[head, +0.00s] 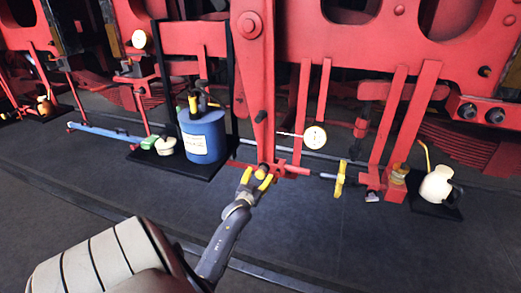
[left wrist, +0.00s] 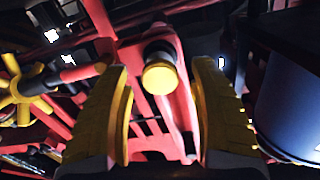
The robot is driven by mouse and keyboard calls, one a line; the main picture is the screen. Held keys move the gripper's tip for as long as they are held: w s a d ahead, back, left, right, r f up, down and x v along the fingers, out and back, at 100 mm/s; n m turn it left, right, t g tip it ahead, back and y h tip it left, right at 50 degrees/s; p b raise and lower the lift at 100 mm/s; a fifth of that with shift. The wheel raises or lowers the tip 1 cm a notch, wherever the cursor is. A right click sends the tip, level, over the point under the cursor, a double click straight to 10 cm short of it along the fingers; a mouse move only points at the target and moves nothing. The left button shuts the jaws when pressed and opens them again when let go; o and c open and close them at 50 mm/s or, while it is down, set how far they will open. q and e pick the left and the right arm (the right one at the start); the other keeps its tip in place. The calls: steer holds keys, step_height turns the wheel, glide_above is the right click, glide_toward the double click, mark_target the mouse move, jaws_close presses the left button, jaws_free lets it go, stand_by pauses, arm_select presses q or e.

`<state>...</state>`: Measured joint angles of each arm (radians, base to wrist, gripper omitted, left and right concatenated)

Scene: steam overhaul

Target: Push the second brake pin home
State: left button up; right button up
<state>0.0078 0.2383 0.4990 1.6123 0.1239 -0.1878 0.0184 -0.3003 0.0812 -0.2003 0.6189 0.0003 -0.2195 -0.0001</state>
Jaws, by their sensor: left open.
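The brake pin with a yellow end (left wrist: 160,76) sticks out of a red brake hanger (left wrist: 176,108) in the left wrist view. In the head view this pin (head: 262,169) is at the bottom of the tall red hanger (head: 257,85). My left gripper (head: 256,178) is open in front of the pin. In the left wrist view its two yellow fingers (left wrist: 163,92) stand on either side of the pin's end, with a gap visible on both sides. A dark pin end (head: 261,116) shows higher on the hanger. My right gripper is not in view.
A blue drum (head: 202,136) stands on a black mat left of the hanger. A yellow handwheel (head: 340,180) sits on the red rod to the right. A cream can (head: 436,185) stands farther right. A dial gauge (head: 315,137) is above the rod. The front floor is clear.

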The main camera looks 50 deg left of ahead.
arm_select(q)
steer(key=v, duration=1)
steer(key=shift+a, duration=0.1)
